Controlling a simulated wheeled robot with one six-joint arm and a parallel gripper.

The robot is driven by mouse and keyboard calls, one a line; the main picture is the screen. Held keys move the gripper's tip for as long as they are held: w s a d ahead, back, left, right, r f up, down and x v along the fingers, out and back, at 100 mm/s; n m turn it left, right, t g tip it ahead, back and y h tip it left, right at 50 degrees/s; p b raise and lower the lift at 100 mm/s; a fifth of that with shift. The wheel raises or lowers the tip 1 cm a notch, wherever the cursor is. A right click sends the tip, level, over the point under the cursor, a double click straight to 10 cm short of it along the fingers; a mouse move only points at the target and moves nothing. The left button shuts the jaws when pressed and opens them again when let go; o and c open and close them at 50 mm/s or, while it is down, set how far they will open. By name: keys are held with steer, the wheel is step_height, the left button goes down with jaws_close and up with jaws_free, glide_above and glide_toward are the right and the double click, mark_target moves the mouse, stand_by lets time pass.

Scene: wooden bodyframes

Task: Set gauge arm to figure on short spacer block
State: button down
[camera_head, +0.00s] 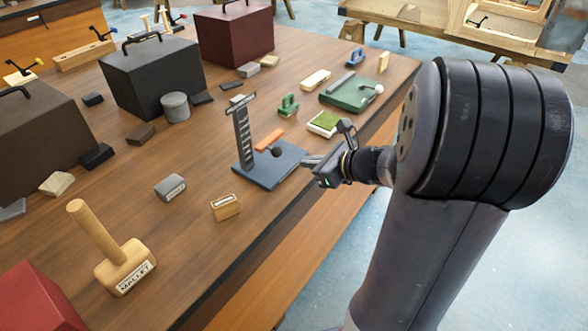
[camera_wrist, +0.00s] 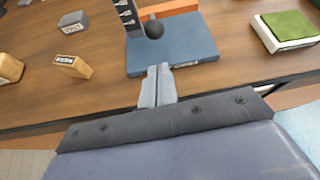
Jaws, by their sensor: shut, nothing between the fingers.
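The gauge has a blue-grey base (camera_head: 268,172), a dark upright scale with pale marks (camera_head: 242,140) and an orange arm (camera_head: 270,139). A black ball knob (camera_head: 276,152) sits by the arm. In the wrist view, the base (camera_wrist: 190,52), knob (camera_wrist: 153,29) and part of the orange arm (camera_wrist: 172,8) show; the scale's top is cut off. A small wooden block (camera_head: 226,207) and a grey block (camera_head: 170,187) carry labels too small to read. My gripper (camera_head: 306,163) is shut and empty at the base's near right edge, apart from the knob; it also shows in the wrist view (camera_wrist: 158,74).
A wooden mallet (camera_head: 122,265) stands at the front left. A green-topped block (camera_head: 325,122) and a green device (camera_head: 350,91) lie beyond my gripper. Black and brown cases (camera_head: 152,78) fill the left back. The table edge runs below my gripper.

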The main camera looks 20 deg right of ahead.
steer(key=x, duration=0.9)
steer(key=shift+a+f, duration=0.1)
steer(key=shift+w+r+p, duration=0.1)
steer(key=shift+r+p, duration=0.2)
steer(key=shift+r, duration=0.6)
